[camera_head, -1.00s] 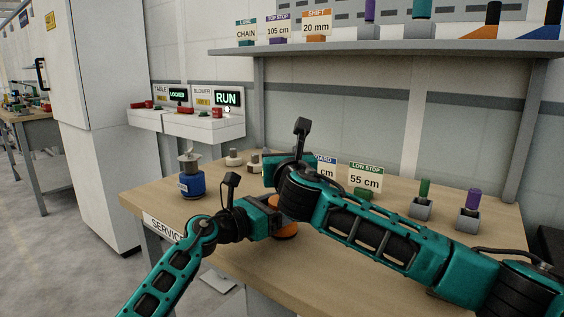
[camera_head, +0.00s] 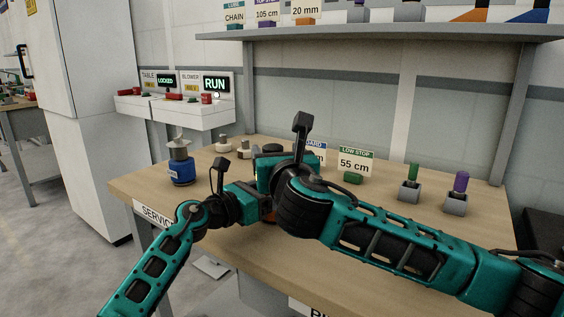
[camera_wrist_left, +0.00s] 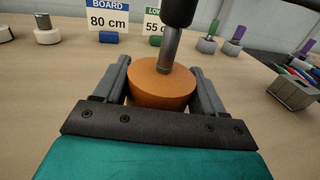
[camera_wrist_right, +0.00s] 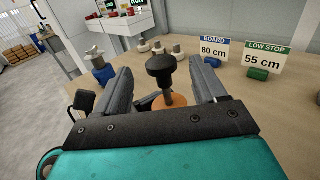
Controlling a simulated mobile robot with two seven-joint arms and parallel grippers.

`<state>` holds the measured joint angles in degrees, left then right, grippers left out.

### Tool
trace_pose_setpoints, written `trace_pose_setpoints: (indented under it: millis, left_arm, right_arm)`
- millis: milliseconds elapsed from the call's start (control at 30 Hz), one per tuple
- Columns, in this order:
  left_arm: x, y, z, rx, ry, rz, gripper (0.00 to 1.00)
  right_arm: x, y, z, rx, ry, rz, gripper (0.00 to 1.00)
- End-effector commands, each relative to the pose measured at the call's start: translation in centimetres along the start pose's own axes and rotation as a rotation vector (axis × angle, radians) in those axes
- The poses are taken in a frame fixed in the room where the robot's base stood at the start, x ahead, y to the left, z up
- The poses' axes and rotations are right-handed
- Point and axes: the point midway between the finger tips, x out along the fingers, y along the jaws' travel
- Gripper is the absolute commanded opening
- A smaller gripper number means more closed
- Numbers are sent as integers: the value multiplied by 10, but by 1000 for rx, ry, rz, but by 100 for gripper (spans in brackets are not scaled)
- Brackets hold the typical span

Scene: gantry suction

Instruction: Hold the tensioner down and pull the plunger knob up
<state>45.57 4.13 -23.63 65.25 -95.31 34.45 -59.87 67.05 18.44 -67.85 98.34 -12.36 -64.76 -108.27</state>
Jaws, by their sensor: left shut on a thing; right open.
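The orange tensioner (camera_wrist_left: 160,86) is a round, flat-topped body with a metal shaft and a black plunger knob (camera_wrist_right: 160,66) above it. My left gripper (camera_wrist_left: 160,74) is shut on the tensioner, one finger on each side, low over the bench. My right gripper (camera_wrist_right: 162,78) is open, its fingers on either side of the knob with gaps showing. The tensioner also shows in the right wrist view (camera_wrist_right: 169,101), below the knob. In the head view my arms hide most of the tensioner, and both gripper tips are hard to see.
On the wooden bench (camera_head: 340,225) stand a blue pot with a metal top (camera_head: 181,165), several pale knobbed pieces, the low stop card (camera_head: 357,160), and holders with a green peg (camera_head: 413,171) and a purple peg (camera_head: 461,181). Control boxes (camera_head: 205,115) and a shelf stand behind.

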Motion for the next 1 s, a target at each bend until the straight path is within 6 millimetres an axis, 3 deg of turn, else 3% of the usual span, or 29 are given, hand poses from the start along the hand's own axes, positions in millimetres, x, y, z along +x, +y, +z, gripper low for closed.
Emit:
trace_pose_setpoints:
  millis: [100, 300, 667, 700, 1000]
  left_arm:
    - [0, -1, -1, -1, 2, -2, 3]
    - [0, -1, -1, -1, 2, -2, 3]
    - [0, -1, -1, 0, 1, -2, 3]
    - [0, -1, -1, -1, 1, -2, 71]
    - [0, 0, 0, 0, 0, -1, 100]
  right_arm:
    - [-19, 0, 0, -1, -1, 1, 71]
    - [-40, 0, 0, 0, -1, 1, 71]
    - [-46, 0, 0, 0, -1, -1, 71]
    - [-46, 0, 0, 0, -1, -1, 71]
    - [-46, 0, 1, 0, -1, 0, 71]
